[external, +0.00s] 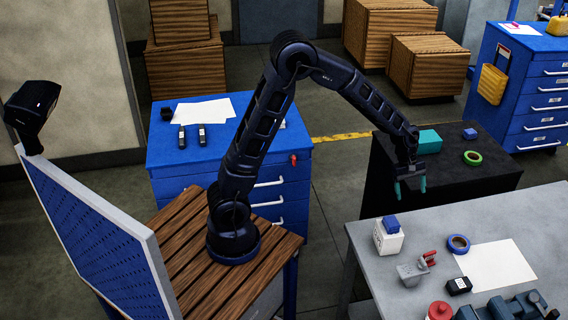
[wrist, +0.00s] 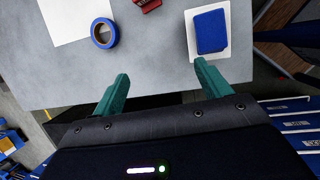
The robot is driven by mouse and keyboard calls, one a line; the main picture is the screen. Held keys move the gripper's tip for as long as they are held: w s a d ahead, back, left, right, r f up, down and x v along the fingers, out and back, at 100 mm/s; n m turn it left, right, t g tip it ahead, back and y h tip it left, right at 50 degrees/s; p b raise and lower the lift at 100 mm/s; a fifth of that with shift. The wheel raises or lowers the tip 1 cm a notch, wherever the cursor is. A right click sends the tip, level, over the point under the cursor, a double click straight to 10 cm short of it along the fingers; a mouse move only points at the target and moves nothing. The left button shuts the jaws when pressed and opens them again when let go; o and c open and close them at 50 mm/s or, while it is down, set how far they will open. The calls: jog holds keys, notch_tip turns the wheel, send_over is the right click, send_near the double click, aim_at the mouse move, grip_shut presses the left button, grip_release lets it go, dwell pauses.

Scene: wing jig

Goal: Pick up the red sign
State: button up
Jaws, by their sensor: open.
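I cannot make out a clear red sign in either view. A small red object (external: 428,258) is on the grey table beside a grey bracket; a red piece (wrist: 150,5) also shows at the top edge of the wrist view, partly cut off. A round red thing (external: 440,311) sits at the table's front edge. My gripper (external: 410,187) is open and empty, pointing down near the table's back edge, beside the black stand. In the wrist view its teal fingers (wrist: 162,74) are spread apart, with nothing between them.
The grey table (external: 385,238) holds a white box with a blue top (external: 389,236), blue tape (external: 458,244), a paper sheet (external: 497,266) and a small black box (external: 459,286). The black stand (external: 445,180) holds a teal block (external: 429,142) and green tape (external: 473,158).

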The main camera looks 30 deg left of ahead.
aim_at(428, 262)
jog(key=shift+s+d+f+n+g, duration=0.3)
jog(key=shift+s+d+f, duration=1.05)
jog(key=shift+d+f, duration=1.65)
jog(key=shift+s+d+f+n+g, duration=0.1)
jog(key=shift+s+d+f+n, duration=0.4)
jog(key=shift+s+d+f, duration=2.3)
jog(key=shift+w+d+f+n+g, duration=0.15)
jog(key=shift+d+f+n, duration=0.25)
jog(key=shift+d+f, duration=2.75)
jog(key=a+f, duration=0.2)
jog(key=shift+s+a+f, duration=0.1)
jog(key=shift+a+f, duration=0.2)
jog(key=shift+a, duration=0.05)
jog(key=c, duration=1.1)
